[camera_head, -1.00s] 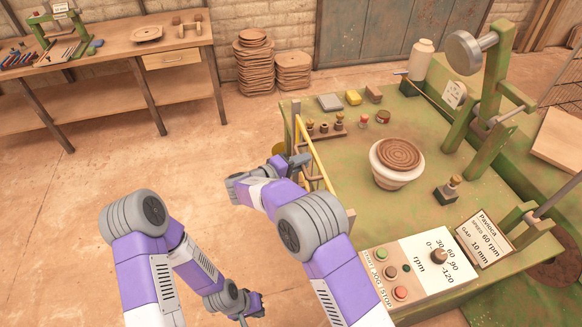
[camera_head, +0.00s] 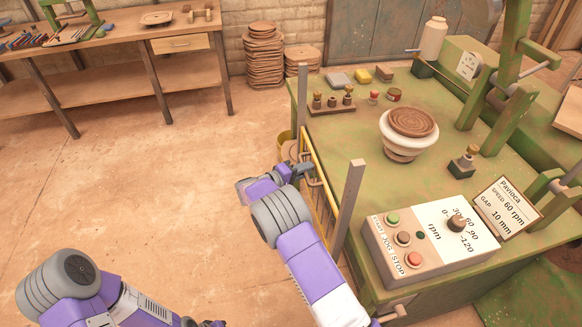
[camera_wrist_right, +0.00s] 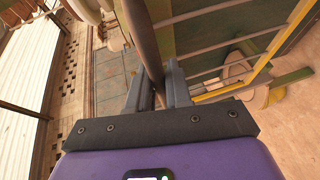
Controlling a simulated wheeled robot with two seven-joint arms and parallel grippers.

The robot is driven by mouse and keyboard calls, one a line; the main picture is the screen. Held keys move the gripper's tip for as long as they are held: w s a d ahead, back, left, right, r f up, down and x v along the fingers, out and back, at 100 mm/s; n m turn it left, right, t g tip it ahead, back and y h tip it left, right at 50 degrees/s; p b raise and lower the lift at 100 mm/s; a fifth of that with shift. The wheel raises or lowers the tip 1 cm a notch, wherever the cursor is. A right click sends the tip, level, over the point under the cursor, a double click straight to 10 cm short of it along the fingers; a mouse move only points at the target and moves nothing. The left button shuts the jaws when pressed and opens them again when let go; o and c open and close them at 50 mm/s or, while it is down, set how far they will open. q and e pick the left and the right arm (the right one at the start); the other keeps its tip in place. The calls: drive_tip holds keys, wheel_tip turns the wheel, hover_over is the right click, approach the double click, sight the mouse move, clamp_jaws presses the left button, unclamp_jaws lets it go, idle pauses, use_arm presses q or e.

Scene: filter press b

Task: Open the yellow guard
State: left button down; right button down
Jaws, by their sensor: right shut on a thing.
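The yellow guard (camera_head: 321,172) is a barred frame between two grey-brown posts at the left side of the green machine table. Its top rail sits well below the post tops. My right gripper (camera_head: 296,167) is at the guard's outer face. In the right wrist view its jaws (camera_wrist_right: 155,92) are closed around a dark round bar (camera_wrist_right: 142,40), which looks like the guard's handle; the yellow frame (camera_wrist_right: 290,45) runs to its right. My left gripper (camera_head: 208,323) barely shows at the bottom edge, cut off, so its jaws cannot be judged.
The near post (camera_head: 348,205) and far post (camera_head: 302,100) flank the guard. A control box (camera_head: 420,240) with buttons and a dial is at the table's near end. A white bowl with a brown disc (camera_head: 409,130) stands on the table. The floor at left is clear.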

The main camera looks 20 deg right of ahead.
drive_tip(key=shift+f, duration=0.25)
drive_tip(key=c, duration=1.1)
unclamp_jaws()
drive_tip(key=shift+r, duration=0.1)
drive_tip(key=p+v, duration=0.1)
drive_tip(key=v, duration=0.6)
drive_tip(key=shift+s+a+p, duration=0.15)
drive_tip(key=shift+a+p, duration=0.1)
drive_tip(key=shift+p, duration=0.15)
